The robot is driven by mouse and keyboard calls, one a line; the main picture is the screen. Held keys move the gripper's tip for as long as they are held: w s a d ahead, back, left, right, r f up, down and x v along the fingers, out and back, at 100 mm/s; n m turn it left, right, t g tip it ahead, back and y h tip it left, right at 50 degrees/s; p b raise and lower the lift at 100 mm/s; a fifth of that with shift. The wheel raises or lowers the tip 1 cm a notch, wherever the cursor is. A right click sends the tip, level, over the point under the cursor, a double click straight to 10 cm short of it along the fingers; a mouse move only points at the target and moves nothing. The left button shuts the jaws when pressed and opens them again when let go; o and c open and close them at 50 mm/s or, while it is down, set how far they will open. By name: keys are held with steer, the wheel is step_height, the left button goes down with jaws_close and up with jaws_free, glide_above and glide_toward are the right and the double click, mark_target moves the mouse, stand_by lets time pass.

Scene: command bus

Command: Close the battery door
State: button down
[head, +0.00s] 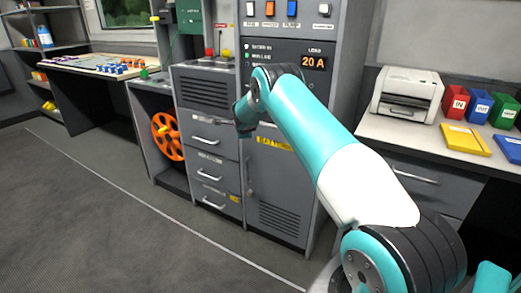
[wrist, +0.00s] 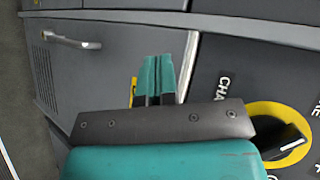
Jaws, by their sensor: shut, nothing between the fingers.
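The battery door (head: 275,185) is a grey panel under the control console, with a yellow battery label, a handle on its left side and vent slots low down. It looks flush or nearly flush with the cabinet; a small gap cannot be ruled out. The wrist view shows the door (wrist: 105,65) turned sideways, with its handle, vents and part of the yellow label. My gripper (wrist: 158,75) is shut and empty, in front of the door's label end, near the console panel. In the head view my arm hides the fingertips and part of the door's top.
A console panel with a yellow-ringed knob (wrist: 285,130) borders the door. Drawers (head: 208,175) stand left of the door, beside an orange reel (head: 167,136). A desk with a printer (head: 407,93) is at right. The floor (head: 120,220) is clear.

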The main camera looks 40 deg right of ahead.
steer(key=s+a+r, duration=0.1)
steer(key=a+r, duration=0.1)
steer(key=a, duration=0.4)
steer(key=s+a+r, duration=0.2)
steer(key=a+r, duration=0.1)
steer(key=a, duration=0.3)
steer(key=shift+s+p, duration=0.3)
steer(key=s+a+r+n+g+y, duration=0.2)
steer(key=s+a+r+n+y, duration=0.25)
steer(key=s+a+n, duration=0.5)
steer(key=s+a+r+n+g+y, duration=0.1)
steer(key=s+a+r+n+y, duration=0.35)
steer(key=a, duration=0.85)
steer(key=s+a+r+n+g+y, duration=0.15)
steer(key=s+a+n, duration=0.35)
steer(key=s, duration=0.6)
steer(key=s+a+r+n+g, duration=0.1)
steer(key=s+a+n+g, duration=0.15)
steer(key=s+n, duration=0.7)
steer(key=s+a+r+n+g+y, duration=0.1)
steer(key=s+a+r+n+g, duration=0.2)
steer(key=s, duration=1)
step_height(320, 180, up, 19)
steer(key=p, duration=2)
steer(key=shift+w+r+n+p, duration=0.2)
steer(key=shift+w+n+p, duration=0.1)
steer(key=shift+n, duration=0.05)
steer(key=shift+h, duration=0.25)
